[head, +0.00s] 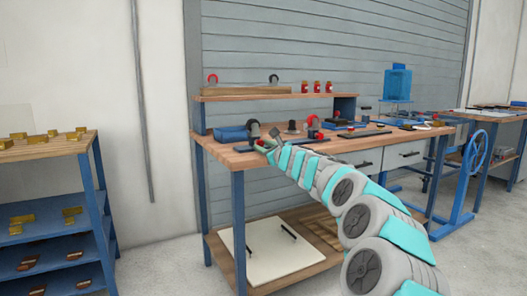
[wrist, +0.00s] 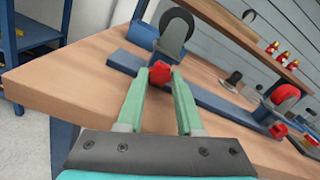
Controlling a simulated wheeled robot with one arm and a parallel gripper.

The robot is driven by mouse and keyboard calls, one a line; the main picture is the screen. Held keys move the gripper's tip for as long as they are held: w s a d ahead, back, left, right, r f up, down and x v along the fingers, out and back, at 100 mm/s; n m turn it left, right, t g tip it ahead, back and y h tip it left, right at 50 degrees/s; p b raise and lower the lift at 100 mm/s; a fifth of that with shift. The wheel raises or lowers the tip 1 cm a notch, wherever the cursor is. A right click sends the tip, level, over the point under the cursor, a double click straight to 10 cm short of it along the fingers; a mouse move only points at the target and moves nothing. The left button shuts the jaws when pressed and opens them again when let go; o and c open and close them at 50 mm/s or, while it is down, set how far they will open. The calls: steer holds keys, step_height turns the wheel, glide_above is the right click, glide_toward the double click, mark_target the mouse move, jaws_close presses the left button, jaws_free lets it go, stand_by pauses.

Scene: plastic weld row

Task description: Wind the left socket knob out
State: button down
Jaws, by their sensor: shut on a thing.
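The left socket knob is a small red knob (wrist: 160,70) in the wrist view, on the front of a grey socket bracket (wrist: 172,50) that carries a black wheel (wrist: 176,24). My gripper (wrist: 160,78) has its two green fingers on either side of the knob and is shut on it. In the head view my gripper (head: 267,144) reaches the left front part of the bench, just below the black wheel (head: 253,128). The knob's far side and thread are hidden. A second red knob (wrist: 278,131) sits at the right, beside a red wheel (wrist: 285,94).
A blue rail (wrist: 195,92) runs along the wooden bench top (wrist: 85,85) by the sockets. A raised shelf (head: 245,96) with red bottles (head: 317,86) stands behind. The near left corner of the bench top is clear. A blue rack (head: 95,185) stands at the left.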

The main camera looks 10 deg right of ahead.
steer(key=shift+n, duration=0.5)
steer(key=c, duration=0.6)
jaws_free()
steer(key=shift+o, duration=0.2)
steer(key=shift+s, duration=0.1)
steer(key=b+v, duration=0.1)
steer(key=v, duration=0.6)
steer(key=shift+s, duration=0.25)
